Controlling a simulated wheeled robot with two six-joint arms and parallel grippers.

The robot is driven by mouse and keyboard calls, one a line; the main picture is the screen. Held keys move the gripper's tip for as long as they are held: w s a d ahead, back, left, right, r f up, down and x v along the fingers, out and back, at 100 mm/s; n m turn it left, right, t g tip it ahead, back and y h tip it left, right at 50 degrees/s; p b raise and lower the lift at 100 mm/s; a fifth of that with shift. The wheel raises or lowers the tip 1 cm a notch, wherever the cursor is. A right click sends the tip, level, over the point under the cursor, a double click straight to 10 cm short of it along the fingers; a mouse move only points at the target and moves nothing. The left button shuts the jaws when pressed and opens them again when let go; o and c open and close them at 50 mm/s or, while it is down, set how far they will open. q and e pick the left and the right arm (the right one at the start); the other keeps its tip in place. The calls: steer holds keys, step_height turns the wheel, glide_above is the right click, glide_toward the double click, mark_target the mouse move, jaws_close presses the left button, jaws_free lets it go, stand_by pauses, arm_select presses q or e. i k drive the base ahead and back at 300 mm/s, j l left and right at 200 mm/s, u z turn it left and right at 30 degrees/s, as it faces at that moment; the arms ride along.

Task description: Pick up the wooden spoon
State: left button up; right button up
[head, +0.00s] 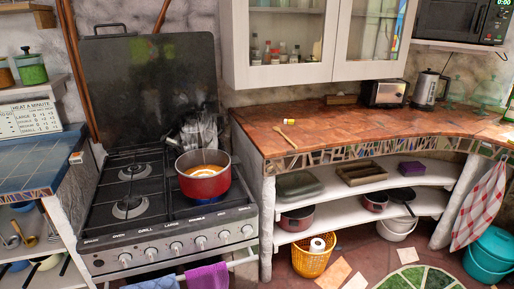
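A small wooden spoon (284,135) lies on the reddish-brown mosaic counter (350,127), near its front left corner, to the right of the stove. It lies at a slant, with one end close to the counter's front edge. A small yellow and white item (290,121) lies just behind it; I cannot tell what it is. Neither of my grippers shows in the head view.
A red pot (203,184) stands on the stove (165,205), left of the counter. A toaster (384,93) and a kettle (428,90) stand at the counter's back. White cabinets (315,45) hang above. The counter's middle is clear.

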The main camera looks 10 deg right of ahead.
mark_target(275, 128)
steer(key=u, duration=1.45)
steer(key=l+u, duration=0.4)
steer(key=k+l+u, duration=0.15)
steer(key=l+u, duration=0.2)
steer(key=k+l+u, duration=0.1)
steer(key=l+u, duration=0.3)
steer(key=k+l+u, duration=0.15)
steer(key=u, duration=0.25)
steer(key=k+l+u, duration=0.45)
steer(key=k, duration=0.4)
steer(key=k+l, duration=0.25)
steer(key=k, duration=0.25)
steer(key=k+l+u, duration=0.15)
steer(key=k, duration=0.3)
